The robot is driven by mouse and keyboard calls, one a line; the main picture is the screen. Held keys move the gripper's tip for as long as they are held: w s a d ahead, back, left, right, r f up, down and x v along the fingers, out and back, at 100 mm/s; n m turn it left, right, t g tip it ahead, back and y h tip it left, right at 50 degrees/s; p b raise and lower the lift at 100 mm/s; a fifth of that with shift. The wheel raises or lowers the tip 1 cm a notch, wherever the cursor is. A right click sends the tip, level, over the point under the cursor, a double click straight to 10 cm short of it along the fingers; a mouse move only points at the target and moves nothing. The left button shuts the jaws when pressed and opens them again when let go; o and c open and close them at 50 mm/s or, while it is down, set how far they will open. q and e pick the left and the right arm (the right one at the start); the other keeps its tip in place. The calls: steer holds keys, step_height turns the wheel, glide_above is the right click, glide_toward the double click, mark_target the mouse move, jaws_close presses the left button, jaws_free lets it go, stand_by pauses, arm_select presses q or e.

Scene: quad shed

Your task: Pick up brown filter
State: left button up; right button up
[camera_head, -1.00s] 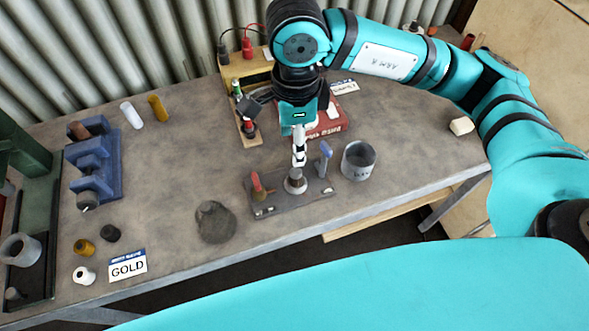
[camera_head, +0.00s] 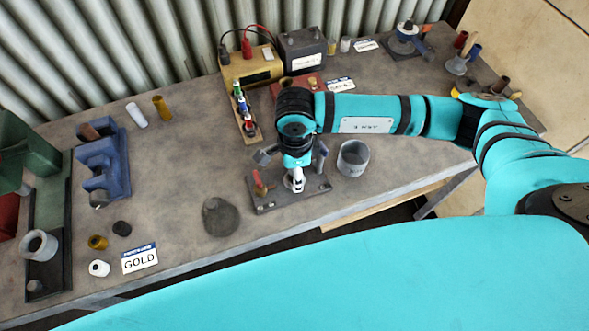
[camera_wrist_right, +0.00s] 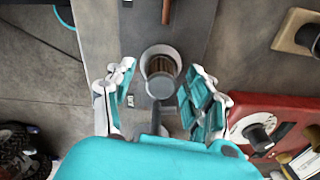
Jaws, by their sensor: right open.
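A brown ribbed filter (camera_wrist_right: 160,66) sits in a pale round holder on a dark plate (camera_head: 262,207). In the head view my right gripper hides most of it. My right gripper (camera_head: 297,182) points down over the middle of the plate. In the right wrist view the gripper (camera_wrist_right: 160,88) is open, its fingers on either side with the filter ahead between them, and nothing is gripped. A grey round-topped piece (camera_wrist_right: 163,87) shows between the fingers, just below the filter in that view. My left gripper is not in view.
A red-handled piece (camera_head: 259,184) stands on the plate's left. A grey metal cup (camera_head: 352,158) stands close right of the plate. A dark round lump (camera_head: 220,216) lies left. A red box (camera_head: 300,84) sits behind. The bench's middle left is bare.

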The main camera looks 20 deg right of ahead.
steer(key=shift+c, duration=1.1)
steer(key=c, duration=0.8)
steer(key=shift+o, duration=0.2)
steer(key=shift+r, duration=0.1)
